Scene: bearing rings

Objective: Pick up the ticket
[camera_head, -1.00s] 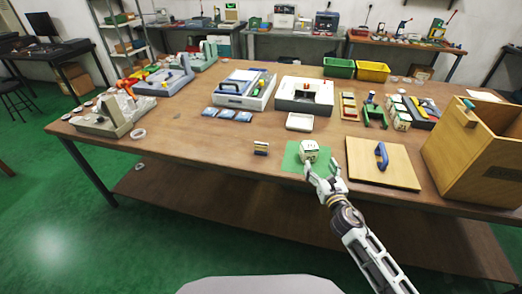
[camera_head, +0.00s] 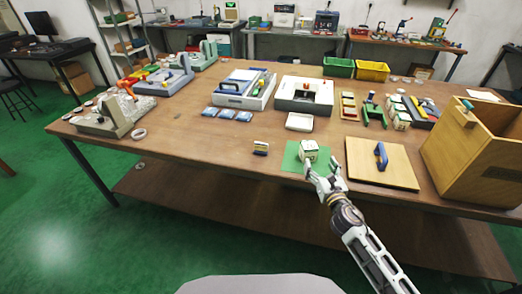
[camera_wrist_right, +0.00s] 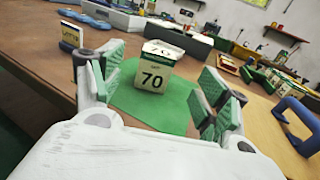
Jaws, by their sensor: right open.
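A small card with a yellow and a white part (camera_head: 261,148), perhaps the ticket, stands upright on the table left of the green mat. It also shows at the left of the right wrist view (camera_wrist_right: 71,37), with print too small to read. A white carton (camera_head: 308,149) with a green band stands on the green mat (camera_head: 291,161). In the right wrist view the carton (camera_wrist_right: 155,70) bears the number 70. My right gripper (camera_head: 321,168) is open at the mat's near side, its fingers on either side of the carton's front, apart from it. My left gripper is out of view.
A wooden board with a blue handle (camera_head: 381,155) lies right of the mat, beside a large wooden box (camera_head: 470,150). A white tray (camera_head: 299,121) lies behind the mat.

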